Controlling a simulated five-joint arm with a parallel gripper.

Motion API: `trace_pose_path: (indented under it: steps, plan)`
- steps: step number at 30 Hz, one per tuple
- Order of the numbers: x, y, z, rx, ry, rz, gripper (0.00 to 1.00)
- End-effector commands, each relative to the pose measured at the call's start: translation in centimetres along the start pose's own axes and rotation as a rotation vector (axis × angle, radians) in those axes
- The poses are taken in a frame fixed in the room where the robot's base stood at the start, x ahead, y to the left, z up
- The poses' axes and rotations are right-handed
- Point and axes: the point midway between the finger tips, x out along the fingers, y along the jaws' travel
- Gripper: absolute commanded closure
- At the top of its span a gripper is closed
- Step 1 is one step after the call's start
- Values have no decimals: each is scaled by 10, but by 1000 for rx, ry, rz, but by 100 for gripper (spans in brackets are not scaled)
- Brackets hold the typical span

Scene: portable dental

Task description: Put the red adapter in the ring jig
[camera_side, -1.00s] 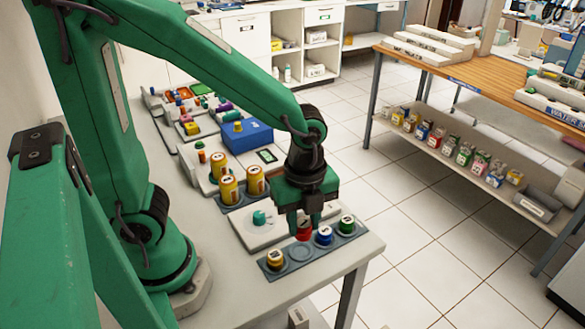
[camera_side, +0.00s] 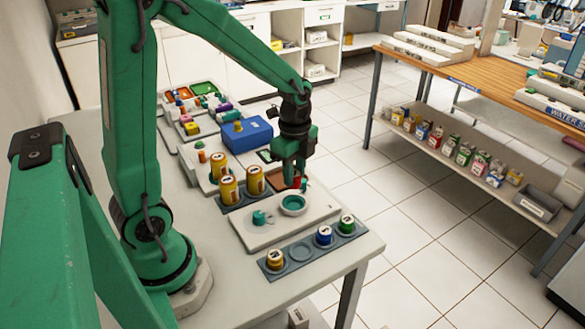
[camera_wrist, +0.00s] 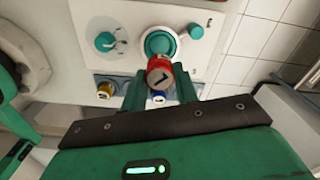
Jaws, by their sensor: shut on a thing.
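My gripper (camera_side: 294,181) is shut on the red adapter and holds it in the air. In the side view the red adapter (camera_side: 297,182) shows only partly between the fingers. In the wrist view the red adapter (camera_wrist: 159,70) shows a dark mark on its end, between the fingertips (camera_wrist: 158,88). The ring jig, a teal ring (camera_side: 293,203) on a white plate (camera_side: 262,238), appears just below the adapter in the side view. The wrist view shows the ring (camera_wrist: 160,38) just beyond the adapter, which overlaps its near edge. The exact gap between them is unclear.
A dark rack (camera_side: 302,252) at the table's front holds yellow, blue (camera_side: 324,235) and green adapters beside an empty seat. A teal knob (camera_side: 259,217) stands left of the ring. Tall yellow cylinders (camera_side: 228,187) and a blue box (camera_side: 247,132) stand behind.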

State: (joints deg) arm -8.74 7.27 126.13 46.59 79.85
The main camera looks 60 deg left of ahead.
Motion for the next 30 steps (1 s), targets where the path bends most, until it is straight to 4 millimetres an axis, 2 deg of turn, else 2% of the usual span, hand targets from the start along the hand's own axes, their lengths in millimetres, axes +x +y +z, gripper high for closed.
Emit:
trace_pose_path:
  steps: [14, 30]
  plan:
    - [4, -1, 2, -8, 0, 1, 93]
    - [37, -1, 2, -7, 0, 2, 93]
